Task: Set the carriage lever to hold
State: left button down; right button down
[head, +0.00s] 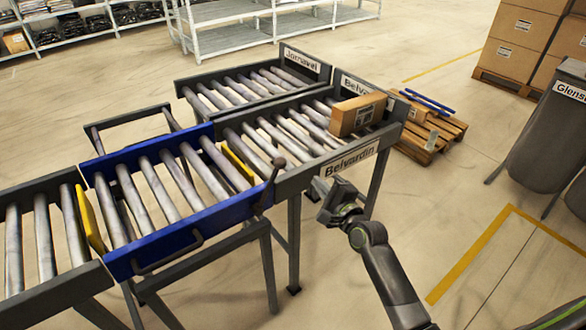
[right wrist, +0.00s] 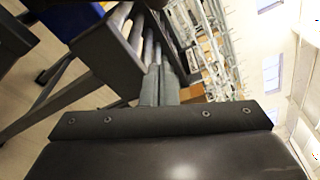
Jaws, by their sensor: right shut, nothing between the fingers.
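The carriage (head: 128,252) is a blue-sided roller section between the fixed grey conveyors. A dark lever (head: 275,170) with a round knob stands at its right end, tilted up toward the upper right; I cannot read any hold marking. My right gripper (head: 318,186) is shut and empty, to the right of the lever and slightly lower in the picture, apart from it. Its closed fingers (right wrist: 159,88) also show in the right wrist view, beside conveyor parts. My left gripper is out of view.
The conveyor lane labelled Belvardin (head: 350,158) carries a cardboard box (head: 357,115) at its far end. Yellow plates (head: 90,218) stand at the carriage ends. A pallet (head: 428,135) and a grey bin (head: 535,130) are to the right. The floor between is clear.

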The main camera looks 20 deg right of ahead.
dwell(0.3)
jog(key=w+a+r+p, duration=0.1)
jog(key=w+a, duration=0.4)
jog(key=w, duration=0.3)
dwell(0.5)
jog(key=shift+a+r, duration=0.1)
jog(key=shift+r, duration=0.1)
